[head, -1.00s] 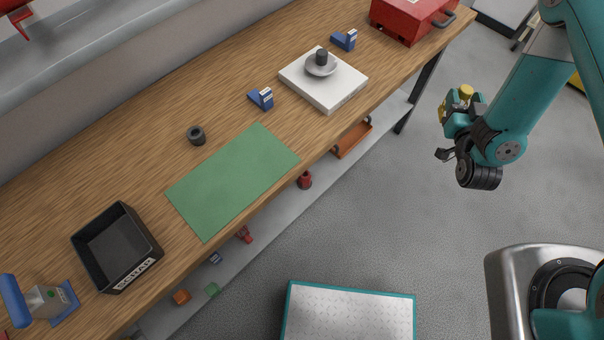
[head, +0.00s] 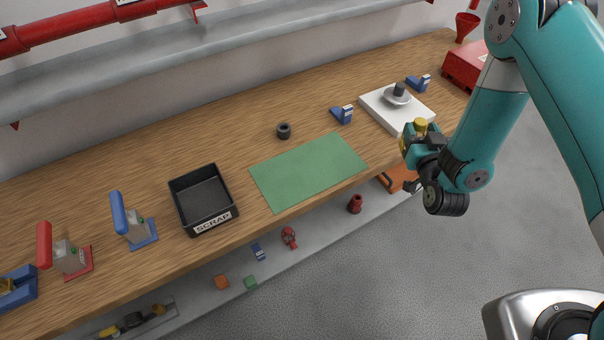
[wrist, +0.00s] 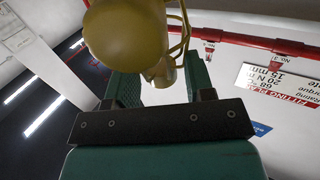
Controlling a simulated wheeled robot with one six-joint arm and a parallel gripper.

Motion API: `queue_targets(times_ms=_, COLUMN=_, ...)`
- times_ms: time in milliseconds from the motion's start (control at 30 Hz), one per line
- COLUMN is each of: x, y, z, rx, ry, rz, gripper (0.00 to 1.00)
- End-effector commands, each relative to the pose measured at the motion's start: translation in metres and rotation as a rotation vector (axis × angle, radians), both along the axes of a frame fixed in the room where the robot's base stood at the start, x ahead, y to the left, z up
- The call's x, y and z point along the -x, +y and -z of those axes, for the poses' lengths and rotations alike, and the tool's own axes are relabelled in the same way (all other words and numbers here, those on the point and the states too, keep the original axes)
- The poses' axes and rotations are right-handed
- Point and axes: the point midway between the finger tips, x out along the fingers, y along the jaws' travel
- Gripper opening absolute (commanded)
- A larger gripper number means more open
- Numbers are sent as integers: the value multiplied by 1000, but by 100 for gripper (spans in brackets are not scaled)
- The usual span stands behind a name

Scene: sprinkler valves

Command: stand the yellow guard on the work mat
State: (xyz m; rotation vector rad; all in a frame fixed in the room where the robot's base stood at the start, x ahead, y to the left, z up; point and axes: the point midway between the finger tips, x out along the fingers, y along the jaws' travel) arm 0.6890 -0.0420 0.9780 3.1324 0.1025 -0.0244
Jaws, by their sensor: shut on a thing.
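The yellow guard (wrist: 128,38) is held between the green jaws of my gripper (wrist: 158,90) in the wrist view, where it looks like a rounded yellow body with thin wire bars on its right side. In the head view the guard (head: 421,126) shows as a small yellow piece at the end of my gripper (head: 410,140), in front of the bench's right part and partly hidden by the gripper. The green work mat (head: 308,171) lies flat and bare on the wooden bench, left of my gripper.
A black scrap bin (head: 204,200) stands left of the mat. A dark ring (head: 284,131) and a blue block (head: 342,114) lie behind it. A white plate (head: 405,108) with a dish stands right. Red pipes (head: 95,22) run above the bench. Several parts lie on the lower shelf.

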Motion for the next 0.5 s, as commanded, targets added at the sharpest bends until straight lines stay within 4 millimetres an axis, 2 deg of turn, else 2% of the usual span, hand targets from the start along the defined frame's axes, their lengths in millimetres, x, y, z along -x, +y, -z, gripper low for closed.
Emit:
queue_targets(times_ms=33, x=-8, y=29, z=-15, rx=-4, ry=-6, rz=-44, gripper=16)
queue_targets(times_ms=133, x=-14, y=89, z=-40, rx=-6, ry=4, rz=-142, gripper=16)
queue_targets(times_ms=300, x=-5, y=181, z=-85, rx=-10, ry=7, rz=-328, gripper=16)
queue_targets(times_ms=400, x=6, y=220, z=-106, rx=-11, ry=1, rz=-419, gripper=16)
queue_targets(times_ms=500, x=16, y=246, z=-121, rx=-11, ry=-8, rz=-484, gripper=16)
